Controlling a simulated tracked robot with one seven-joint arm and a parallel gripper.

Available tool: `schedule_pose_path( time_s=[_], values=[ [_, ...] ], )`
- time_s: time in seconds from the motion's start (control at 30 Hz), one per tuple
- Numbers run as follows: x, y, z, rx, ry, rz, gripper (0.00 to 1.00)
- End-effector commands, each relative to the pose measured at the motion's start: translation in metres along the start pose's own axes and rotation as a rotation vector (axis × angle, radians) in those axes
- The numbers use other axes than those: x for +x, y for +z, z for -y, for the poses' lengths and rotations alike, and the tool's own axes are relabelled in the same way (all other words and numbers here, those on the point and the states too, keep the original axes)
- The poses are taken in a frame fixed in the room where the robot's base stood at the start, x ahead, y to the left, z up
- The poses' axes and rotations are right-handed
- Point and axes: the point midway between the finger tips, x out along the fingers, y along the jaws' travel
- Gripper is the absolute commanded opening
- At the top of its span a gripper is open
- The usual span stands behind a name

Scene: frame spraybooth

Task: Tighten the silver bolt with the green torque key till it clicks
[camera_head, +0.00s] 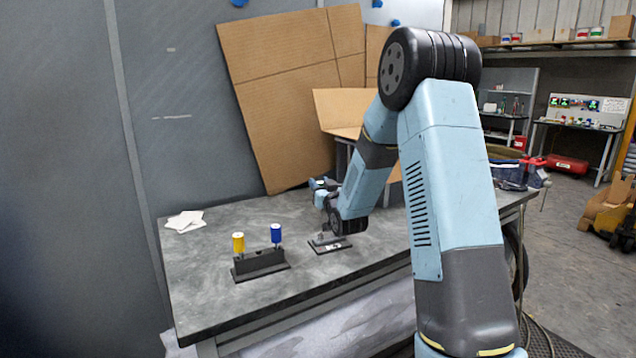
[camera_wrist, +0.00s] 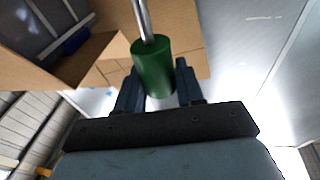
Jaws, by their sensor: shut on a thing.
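My gripper (camera_wrist: 158,82) is shut on the green handle of the torque key (camera_wrist: 152,68), between its two dark fingers. The key's silver shaft runs from the handle to the top edge of the wrist view. In the head view my gripper (camera_head: 321,192) is above the far right part of the bench, over a small dark plate (camera_head: 342,246) with a white label. A small greyish upright shape on this plate may be the silver bolt, but it is too small to tell. I cannot tell whether the key's tip touches it.
A dark rack (camera_head: 260,264) on the grey bench (camera_head: 215,300) holds a yellow-handled key (camera_head: 238,243) and a blue-handled key (camera_head: 276,234). White sheets (camera_head: 185,221) lie at the back left. Cardboard (camera_head: 275,90) leans behind the bench. The bench's front left is clear.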

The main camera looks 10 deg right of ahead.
Motion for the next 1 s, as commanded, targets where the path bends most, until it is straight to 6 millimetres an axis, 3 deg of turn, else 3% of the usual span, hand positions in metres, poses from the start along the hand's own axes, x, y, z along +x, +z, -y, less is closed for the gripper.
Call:
schedule_pose_path(
  time_s=[0.43, 1.0],
  values=[
    [-0.001, -0.001, -0.002, -0.002, 0.001, 0.000, 0.05],
    [-0.006, 0.035, -0.002, -0.001, 0.001, 0.002, 0.05]
  ],
)
